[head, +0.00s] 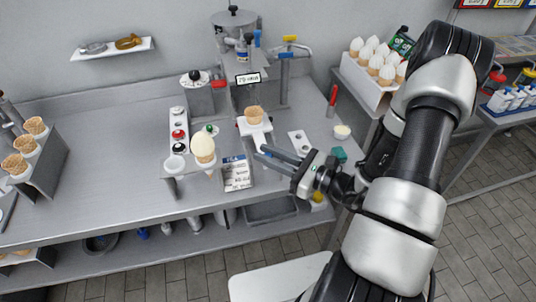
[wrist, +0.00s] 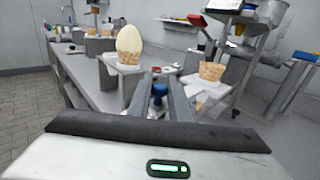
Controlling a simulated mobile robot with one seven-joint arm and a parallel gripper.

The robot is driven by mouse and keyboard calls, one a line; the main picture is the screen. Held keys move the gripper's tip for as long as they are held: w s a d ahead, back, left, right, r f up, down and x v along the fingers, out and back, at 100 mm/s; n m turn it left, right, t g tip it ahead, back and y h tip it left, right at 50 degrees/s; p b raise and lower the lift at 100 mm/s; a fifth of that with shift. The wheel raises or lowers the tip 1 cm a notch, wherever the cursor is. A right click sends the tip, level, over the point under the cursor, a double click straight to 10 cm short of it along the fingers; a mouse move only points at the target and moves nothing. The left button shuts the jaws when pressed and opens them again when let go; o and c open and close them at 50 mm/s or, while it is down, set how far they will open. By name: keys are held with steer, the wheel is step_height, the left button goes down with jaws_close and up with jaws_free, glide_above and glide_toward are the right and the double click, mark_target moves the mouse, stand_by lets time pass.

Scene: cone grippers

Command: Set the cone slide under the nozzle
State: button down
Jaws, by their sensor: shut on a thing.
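The cone slide (head: 243,127) is a pale plate at the middle of the counter, in front of the dispensing machine (head: 232,35). An empty wafer cone (head: 254,115) stands upright in it; this cone also shows in the wrist view (wrist: 211,71). My gripper (head: 264,151) reaches in from the right to the slide's front. Its fingers are shut on a small blue knob (wrist: 158,92), seen between them in the wrist view. The knob appears to belong to the slide. The nozzle's opening cannot be made out; the machine's sign and body hide that area.
A crate of filled cones (head: 364,85) stands at the back right. Empty cones (head: 35,126) stand in a rack at far left.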

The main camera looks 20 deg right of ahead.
mark_target(261, 141)
steer(key=w+b, duration=0.1)
steer(key=w, duration=0.7)
steer(key=shift+w, duration=0.1)
steer(key=c, duration=1.7)
jaws_free()
steer(key=shift+o, duration=0.2)
steer(key=shift+d, duration=0.15)
steer(key=b+v, duration=0.1)
steer(key=v, duration=1.6)
steer(key=shift+r, duration=0.15)
